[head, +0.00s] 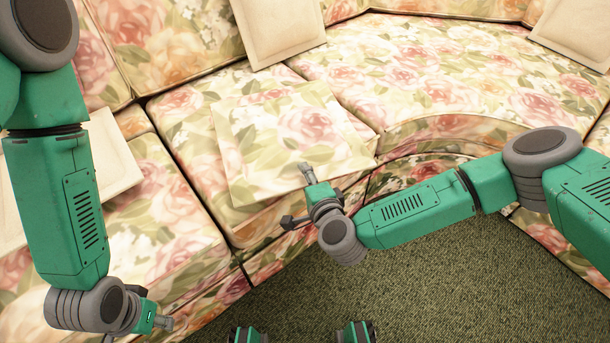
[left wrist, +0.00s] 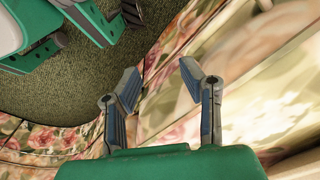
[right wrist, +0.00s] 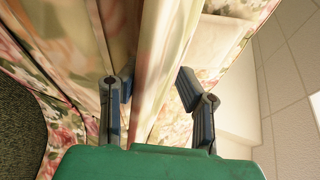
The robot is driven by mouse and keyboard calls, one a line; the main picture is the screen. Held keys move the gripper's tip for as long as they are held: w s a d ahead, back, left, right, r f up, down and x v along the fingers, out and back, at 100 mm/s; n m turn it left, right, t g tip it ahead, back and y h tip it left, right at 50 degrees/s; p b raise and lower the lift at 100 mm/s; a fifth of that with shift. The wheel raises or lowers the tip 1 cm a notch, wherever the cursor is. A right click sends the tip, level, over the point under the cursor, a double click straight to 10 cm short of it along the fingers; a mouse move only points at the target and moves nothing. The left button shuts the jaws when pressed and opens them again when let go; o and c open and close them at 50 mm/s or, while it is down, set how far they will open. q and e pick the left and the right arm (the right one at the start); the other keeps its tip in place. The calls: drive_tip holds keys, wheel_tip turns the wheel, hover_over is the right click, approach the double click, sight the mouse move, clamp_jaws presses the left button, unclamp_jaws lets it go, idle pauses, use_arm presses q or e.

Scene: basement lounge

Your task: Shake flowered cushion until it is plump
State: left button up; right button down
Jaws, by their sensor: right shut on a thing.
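The flowered cushion (head: 285,135) is a square with pink roses and green leaves. It lies on the flowered sofa seat in the head view, slightly tilted. My right gripper (head: 306,174) is at its front right edge. In the right wrist view, the right gripper (right wrist: 157,88) has a finger on either side of the cushion's edge (right wrist: 154,60) and is shut on it. My left gripper (head: 166,323) is low at the left, apart from the cushion. In the left wrist view, the left gripper (left wrist: 160,82) has its fingers spread with nothing between them.
The curved flowered sofa (head: 430,70) fills the back and left. Plain cream cushions lean at the back (head: 278,30), at the far right (head: 575,35) and at the left (head: 112,155), partly behind my left arm. Green carpet (head: 450,270) is clear in front.

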drive_tip(key=shift+s+d+f+p, duration=0.2)
drive_tip(key=shift+s+d+p, duration=0.2)
drive_tip(key=shift+p, duration=0.2)
drive_tip(key=s+d+r+p, duration=0.1)
drive_tip(key=s+r+p, duration=0.2)
drive_tip(key=r+p, duration=0.3)
drive_tip(key=s+r+p, duration=0.3)
drive_tip(key=r+p, duration=0.3)
drive_tip(key=shift+s+d+r+p, duration=0.3)
drive_tip(key=shift+d+r+p, duration=0.05)
drive_tip(key=shift+d+p, duration=0.05)
